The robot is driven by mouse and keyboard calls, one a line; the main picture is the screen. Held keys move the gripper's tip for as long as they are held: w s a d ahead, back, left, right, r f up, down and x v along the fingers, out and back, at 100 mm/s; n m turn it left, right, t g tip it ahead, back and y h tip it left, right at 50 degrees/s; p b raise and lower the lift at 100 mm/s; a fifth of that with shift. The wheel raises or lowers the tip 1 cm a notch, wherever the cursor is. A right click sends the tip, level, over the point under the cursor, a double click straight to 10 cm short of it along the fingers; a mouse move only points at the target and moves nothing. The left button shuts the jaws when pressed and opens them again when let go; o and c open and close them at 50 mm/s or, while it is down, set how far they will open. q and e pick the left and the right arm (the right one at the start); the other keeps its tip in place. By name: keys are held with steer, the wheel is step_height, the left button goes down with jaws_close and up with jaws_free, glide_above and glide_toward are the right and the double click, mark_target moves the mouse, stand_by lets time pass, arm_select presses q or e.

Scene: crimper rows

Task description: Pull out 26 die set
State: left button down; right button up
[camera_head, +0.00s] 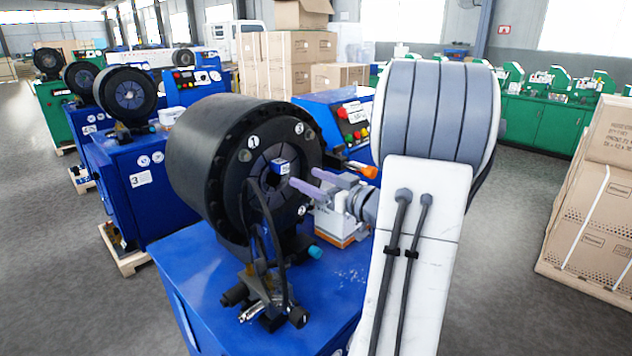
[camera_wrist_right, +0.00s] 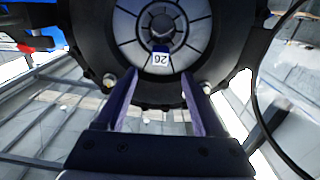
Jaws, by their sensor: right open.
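The 26 die set (camera_wrist_right: 196,36) sits in the round opening of the black crimper head as a ring of grey segments. Its white label reading 26 (camera_wrist_right: 160,59) appears upside down in the wrist view. In the head view a small blue and white tag (camera_head: 281,167) shows at the centre of the crimper face. My right gripper (camera_head: 300,183) is open, its two purple fingers pointing at the die set from the right. In the wrist view its fingertips (camera_wrist_right: 158,76) are apart on either side of the label, with nothing between them. Contact cannot be told. My left gripper is not in view.
The black crimper head (camera_head: 205,150) stands on a blue cabinet (camera_head: 210,290). A hose and fittings (camera_head: 265,300) hang below its face. An orange-white box (camera_head: 342,230) lies under my right gripper. More crimpers stand at left, cartons (camera_head: 590,215) at right.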

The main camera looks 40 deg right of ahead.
mark_target(285, 166)
steer(key=shift+w+a, duration=0.2)
steer(key=shift+w, duration=2.1)
steer(key=shift+w+a, duration=0.15)
steer(key=shift+w, duration=2.15)
jaws_close()
steer(key=shift+r, duration=0.3)
steer(key=s, duration=0.9)
steer(key=shift+s+d+p, duration=0.2)
steer(key=shift+d+p, duration=0.1)
steer(key=shift+d, duration=0.1)
steer(key=shift+f, duration=0.1)
